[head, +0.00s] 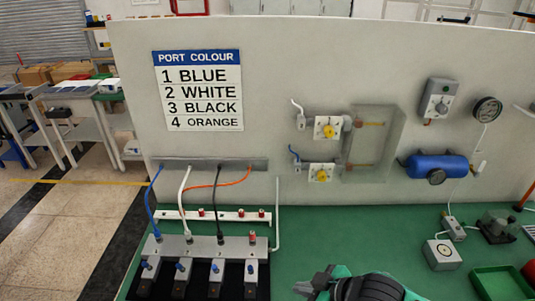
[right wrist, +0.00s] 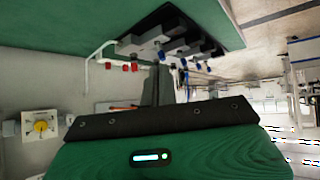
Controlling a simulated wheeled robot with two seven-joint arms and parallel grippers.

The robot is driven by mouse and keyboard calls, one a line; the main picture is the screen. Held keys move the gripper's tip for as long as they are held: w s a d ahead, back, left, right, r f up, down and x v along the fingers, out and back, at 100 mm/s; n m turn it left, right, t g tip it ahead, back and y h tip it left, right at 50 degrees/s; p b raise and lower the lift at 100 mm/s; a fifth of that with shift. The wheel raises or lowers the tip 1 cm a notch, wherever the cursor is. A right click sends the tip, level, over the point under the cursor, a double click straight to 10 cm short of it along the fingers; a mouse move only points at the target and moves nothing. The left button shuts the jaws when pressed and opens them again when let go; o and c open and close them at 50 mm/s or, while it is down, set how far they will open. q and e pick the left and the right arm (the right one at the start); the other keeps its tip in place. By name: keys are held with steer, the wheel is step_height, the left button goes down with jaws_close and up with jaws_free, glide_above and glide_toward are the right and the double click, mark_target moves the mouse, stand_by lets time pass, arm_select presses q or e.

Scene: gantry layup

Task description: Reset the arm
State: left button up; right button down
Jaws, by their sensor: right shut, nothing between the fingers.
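My right gripper (head: 314,283) is at the bottom of the head view, low over the green bench and right of the valve block. Its fingers are shut with nothing between them. In the right wrist view the dark fingers (right wrist: 158,84) point toward the valve block (right wrist: 165,35); nothing is held. My left gripper is in neither view.
The grey valve block (head: 205,245) has blue, white and black tubes running up to a wall strip (head: 215,163). An orange tube (head: 225,183) bends left from the strip. A blue tank (head: 437,167) and a green tray (head: 498,283) are right.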

steer(key=s+d+f+m+g+h, duration=0.1)
steer(key=s+d+f+m+h, duration=0.35)
steer(key=s+d, duration=0.35)
steer(key=s+d+f+m+g+h, duration=0.1)
steer(key=s+d+f+m+h, duration=0.2)
steer(key=s+d+f+m, duration=0.35)
steer(key=s+f+n+g, duration=0.2)
steer(key=s+f, duration=0.1)
steer(key=f, duration=2.9)
steer(key=s+d+f, duration=0.2)
steer(key=s+f, duration=0.6)
steer(key=s, duration=0.1)
steer(key=s+d+f+g, duration=0.1)
steer(key=s+d+f, duration=0.1)
steer(key=s+f, duration=0.7)
steer(key=shift+s, duration=0.35)
